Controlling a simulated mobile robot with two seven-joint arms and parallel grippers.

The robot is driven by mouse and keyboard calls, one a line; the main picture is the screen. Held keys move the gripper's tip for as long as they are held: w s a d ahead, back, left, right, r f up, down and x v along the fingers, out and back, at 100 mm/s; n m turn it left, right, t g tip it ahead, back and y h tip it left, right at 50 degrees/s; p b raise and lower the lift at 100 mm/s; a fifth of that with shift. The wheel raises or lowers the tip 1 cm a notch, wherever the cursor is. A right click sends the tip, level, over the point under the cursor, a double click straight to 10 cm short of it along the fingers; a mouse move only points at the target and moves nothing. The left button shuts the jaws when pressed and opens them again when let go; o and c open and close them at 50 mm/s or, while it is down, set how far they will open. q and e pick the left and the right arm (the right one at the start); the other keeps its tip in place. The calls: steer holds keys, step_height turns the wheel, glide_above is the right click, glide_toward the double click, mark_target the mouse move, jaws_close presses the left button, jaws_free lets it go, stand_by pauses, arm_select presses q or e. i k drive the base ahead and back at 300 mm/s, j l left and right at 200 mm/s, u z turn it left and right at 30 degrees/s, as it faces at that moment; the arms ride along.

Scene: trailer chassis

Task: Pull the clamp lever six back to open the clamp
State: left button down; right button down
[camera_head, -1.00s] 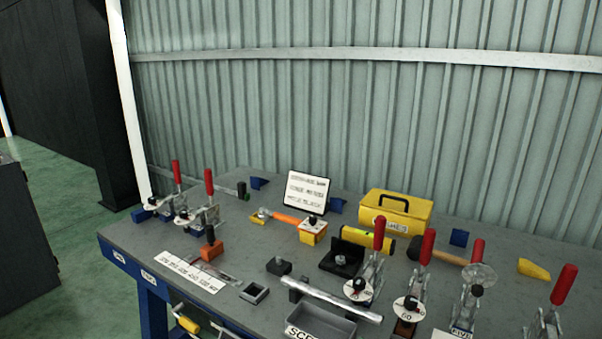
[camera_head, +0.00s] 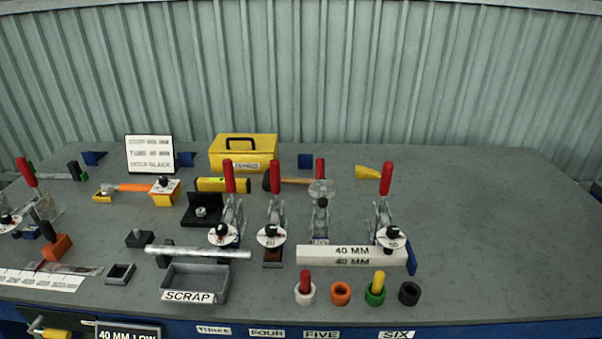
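Clamp six, the rightmost toggle clamp (camera_head: 381,220), stands behind the SIX label (camera_head: 396,335) on the bench front edge. Its red lever (camera_head: 387,178) stands nearly upright, leaning slightly right. Its round disc (camera_head: 391,237) sits at the right end of a white block marked 40 MM (camera_head: 352,254); whether it presses on the block I cannot tell. Neither of my grippers is in view.
Clamps with red levers three (camera_head: 229,178), four (camera_head: 275,178) and five (camera_head: 320,170) stand to the left. Several coloured rings (camera_head: 340,293) lie in front of the block. A scrap tray (camera_head: 195,284) is at front left. The bench's right side (camera_head: 500,230) is clear.

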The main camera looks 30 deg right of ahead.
mark_target(389, 167)
steer(key=z, duration=1.5)
